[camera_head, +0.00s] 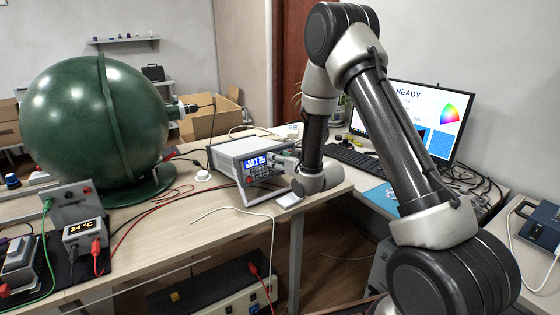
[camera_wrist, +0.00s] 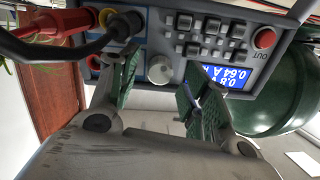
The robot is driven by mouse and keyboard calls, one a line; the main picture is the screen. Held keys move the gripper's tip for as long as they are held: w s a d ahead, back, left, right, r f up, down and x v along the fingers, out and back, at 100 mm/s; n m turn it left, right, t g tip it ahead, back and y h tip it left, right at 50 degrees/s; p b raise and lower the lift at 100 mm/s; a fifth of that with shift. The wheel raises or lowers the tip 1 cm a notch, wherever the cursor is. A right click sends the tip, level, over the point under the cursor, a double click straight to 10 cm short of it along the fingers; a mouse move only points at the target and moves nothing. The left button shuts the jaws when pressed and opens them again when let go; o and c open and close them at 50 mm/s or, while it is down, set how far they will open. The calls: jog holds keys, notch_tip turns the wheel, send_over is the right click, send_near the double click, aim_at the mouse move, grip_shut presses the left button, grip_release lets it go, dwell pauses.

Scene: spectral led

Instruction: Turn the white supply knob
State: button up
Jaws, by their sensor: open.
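The supply is a light grey box (camera_head: 240,148) with a blue display, standing on the table in the head view. In the wrist view its front panel (camera_wrist: 172,22) shows upside down, with a blue lit display (camera_wrist: 232,77), grey buttons and a red button. The white knob (camera_wrist: 159,69) sits on that panel between my fingertips, and no finger visibly touches it. My gripper (camera_wrist: 157,78) is open around the knob, one green-padded finger on each side. In the head view my gripper (camera_head: 285,163) is at the supply's front, and the knob is hidden there.
Red and black plugs (camera_wrist: 70,27) with cables stick out of the panel close to my left finger in the wrist view. A large green sphere (camera_head: 95,120) stands left of the supply. A white cable (camera_head: 235,210) and red and black leads lie on the table.

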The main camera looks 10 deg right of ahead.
jog(key=v, duration=0.7)
jog(key=shift+s, duration=0.2)
jog(key=shift+d+r, duration=0.1)
jog(key=shift+r, duration=0.05)
dwell(0.4)
